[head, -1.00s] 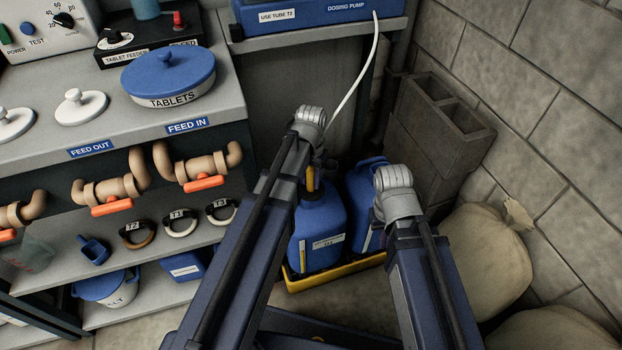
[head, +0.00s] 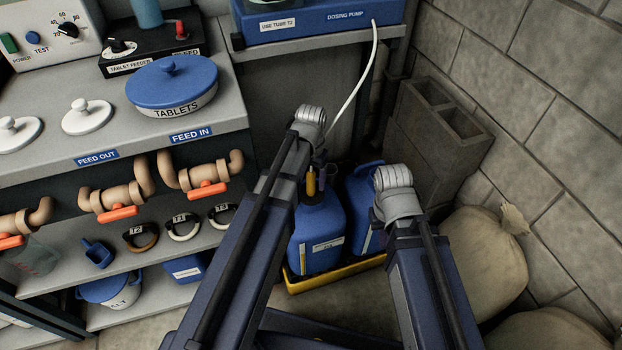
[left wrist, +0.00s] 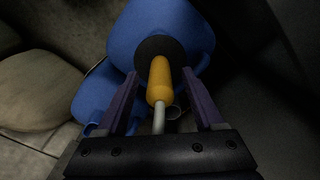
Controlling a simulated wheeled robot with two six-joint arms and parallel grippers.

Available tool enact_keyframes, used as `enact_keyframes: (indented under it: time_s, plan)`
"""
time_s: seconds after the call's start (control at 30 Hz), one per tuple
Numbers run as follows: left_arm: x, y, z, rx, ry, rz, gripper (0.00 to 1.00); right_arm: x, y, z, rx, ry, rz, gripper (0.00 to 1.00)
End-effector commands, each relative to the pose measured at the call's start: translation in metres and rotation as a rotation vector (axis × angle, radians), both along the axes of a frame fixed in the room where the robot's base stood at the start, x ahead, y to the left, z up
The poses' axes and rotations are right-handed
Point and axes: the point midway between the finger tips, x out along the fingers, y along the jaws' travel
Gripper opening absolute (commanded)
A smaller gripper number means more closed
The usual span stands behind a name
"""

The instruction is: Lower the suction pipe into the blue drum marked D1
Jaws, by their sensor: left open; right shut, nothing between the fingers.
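Two blue drums stand side by side, a front-left one (head: 318,225) and a right one (head: 366,190). Their label writing is too small to read. The suction pipe (left wrist: 160,80) shows its yellow grip and pale hose, upright at the black-ringed mouth (left wrist: 152,50) of the front-left drum. How deep it reaches is hidden. My left gripper (left wrist: 160,97) is open, one finger each side of the yellow grip, with gaps. It also shows over that drum in the head view (head: 317,180). My right arm ends in front of the right drum; its fingers are hidden.
The drums stand in a yellow tray (head: 335,272). The dosing pump (head: 320,15) sits above, with a white hose (head: 357,85) hanging down. Hollow blocks (head: 435,130) and sacks (head: 480,255) crowd the right. A shelf unit (head: 125,260) stands left.

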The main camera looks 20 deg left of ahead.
Motion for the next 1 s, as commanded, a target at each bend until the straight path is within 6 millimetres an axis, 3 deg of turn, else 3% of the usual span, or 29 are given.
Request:
enact_keyframes:
  time_s: [0.03, 0.1, 0.37, 1.0]
  plan:
    - [0.000, 0.000, 0.014, 0.000, 0.000, 0.000, 0.69, 0.000, 0.000, 0.014, 0.000, 0.000, -0.001, 0.00]
    - [0.000, 0.000, 0.024, 0.000, 0.000, 0.000, 0.69, 0.000, 0.000, 0.024, 0.002, 0.001, -0.001, 0.00]
    - [0.000, 0.000, 0.053, 0.000, 0.000, 0.000, 0.69, -0.001, 0.002, 0.053, 0.007, 0.003, -0.004, 0.00]
    - [0.000, 0.000, 0.054, 0.000, 0.000, 0.000, 0.69, -0.001, 0.002, 0.054, 0.009, 0.004, -0.004, 0.00]
